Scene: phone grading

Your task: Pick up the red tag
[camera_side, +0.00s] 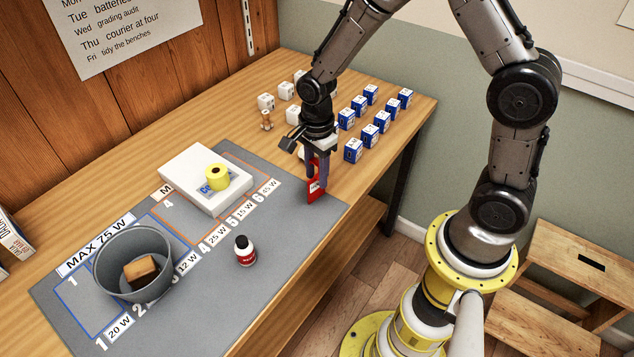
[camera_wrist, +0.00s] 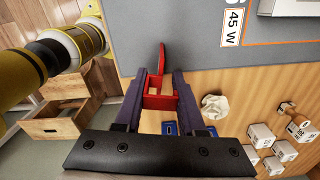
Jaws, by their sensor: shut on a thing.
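The red tag (camera_side: 316,188) is at the right end of the grey mat (camera_side: 290,222) in the side view, upright between the fingers of my gripper (camera_side: 317,176). In the wrist view the red tag (camera_wrist: 161,98) sits between the two dark fingertips of my gripper (camera_wrist: 161,84), with a thin red part reaching out past them. My gripper is shut on it. Whether its lower end touches the mat or hangs just above it, I cannot tell.
A white box (camera_side: 192,178) with a yellow roll (camera_side: 216,177) on it, a small bottle (camera_side: 244,251) and a grey bucket (camera_side: 118,262) holding a brown block (camera_side: 141,271) stand on the mat. Blue-and-white boxes (camera_side: 354,151) and white cubes (camera_side: 266,102) stand behind my gripper.

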